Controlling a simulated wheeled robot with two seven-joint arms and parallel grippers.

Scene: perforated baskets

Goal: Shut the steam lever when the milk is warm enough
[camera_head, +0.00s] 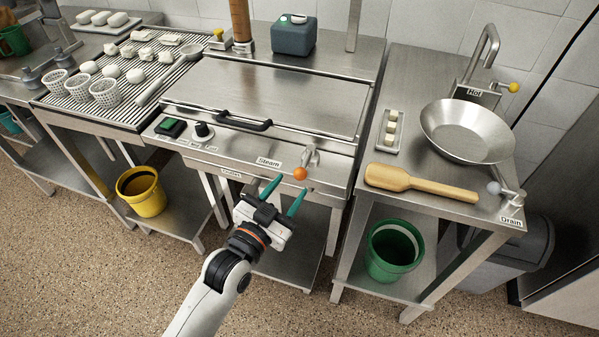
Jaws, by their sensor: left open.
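The steam lever is a short metal handle with an orange ball (300,173) at its end, on the front panel right of the "Steam" label (268,162). The ball points toward the front. My left gripper (287,187) has two teal fingers, open and empty, just in front of and slightly left of the ball. I cannot tell if the right finger touches it. The steel lid (265,95) with a black handle (243,122) lies shut behind the lever, and no milk shows. My right gripper is not in view.
The panel carries a green-button box (170,127) and a black knob (202,130). A wooden paddle (420,182) and steel bowl (467,131) lie on the right table. White perforated baskets (105,92) stand on the left rack. Yellow (141,192) and green (394,250) buckets stand below.

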